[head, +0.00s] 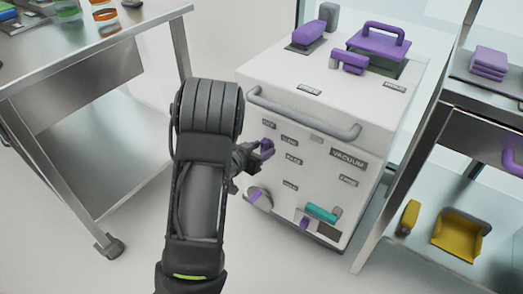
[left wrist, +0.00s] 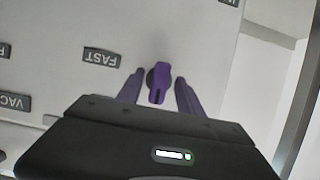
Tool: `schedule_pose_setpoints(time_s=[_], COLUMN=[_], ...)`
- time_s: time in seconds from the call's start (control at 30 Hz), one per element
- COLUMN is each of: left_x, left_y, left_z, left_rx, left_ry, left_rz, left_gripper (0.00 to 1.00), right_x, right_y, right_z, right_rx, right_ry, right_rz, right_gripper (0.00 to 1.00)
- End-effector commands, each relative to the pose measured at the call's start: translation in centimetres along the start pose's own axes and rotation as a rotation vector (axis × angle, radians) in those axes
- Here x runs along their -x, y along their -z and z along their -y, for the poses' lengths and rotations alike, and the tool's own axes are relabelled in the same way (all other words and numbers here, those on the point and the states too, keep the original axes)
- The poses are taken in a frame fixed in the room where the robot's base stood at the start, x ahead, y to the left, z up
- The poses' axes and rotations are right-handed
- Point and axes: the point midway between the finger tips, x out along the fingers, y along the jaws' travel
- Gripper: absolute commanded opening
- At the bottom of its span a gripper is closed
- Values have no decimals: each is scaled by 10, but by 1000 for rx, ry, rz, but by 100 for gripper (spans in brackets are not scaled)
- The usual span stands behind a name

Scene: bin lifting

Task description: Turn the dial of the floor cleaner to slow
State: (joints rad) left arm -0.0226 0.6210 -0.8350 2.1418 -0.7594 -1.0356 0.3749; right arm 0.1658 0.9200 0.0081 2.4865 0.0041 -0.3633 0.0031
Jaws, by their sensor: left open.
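The floor cleaner (head: 330,112) is a white box-shaped machine with a grey front bar and labels such as VACUUM on its front. Its dial (left wrist: 158,84) is a small purple knob on a dark round base, seen close in the left wrist view. A FAST label (left wrist: 100,58) appears upside down beside it. My left gripper (head: 256,156) is at the left part of the front panel. Its fingers are open, one on each side of the dial, with visible gaps. In the head view my gripper and arm hide part of the panel. My right gripper does not show.
A steel table (head: 85,75) with jars stands at the left. A steel shelf unit at the right holds purple cloths (head: 489,62) and a yellow dustpan (head: 461,233). Purple-handled parts (head: 378,42) sit on the cleaner's top. Some floor is clear in front.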

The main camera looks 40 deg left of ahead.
Motion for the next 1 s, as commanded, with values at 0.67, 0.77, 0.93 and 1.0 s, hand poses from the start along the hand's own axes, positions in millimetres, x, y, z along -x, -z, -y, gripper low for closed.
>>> schedule_pose_setpoints(time_s=[0.67, 0.77, 0.93, 1.0], left_x=[0, 0, 0, 0], left_y=[0, 0, 0, 0], left_z=[0, 0, 0, 0], left_rx=[0, 0, -3, -8], left_ry=[0, 0, 1, 3], left_rz=[0, 0, 0, 0], left_gripper=[0, 0, 0, 0], right_x=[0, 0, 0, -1], right_y=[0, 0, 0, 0], right_z=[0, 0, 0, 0], right_rx=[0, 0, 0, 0], right_ry=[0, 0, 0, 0], right_rz=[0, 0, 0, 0], right_gripper=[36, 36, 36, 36])
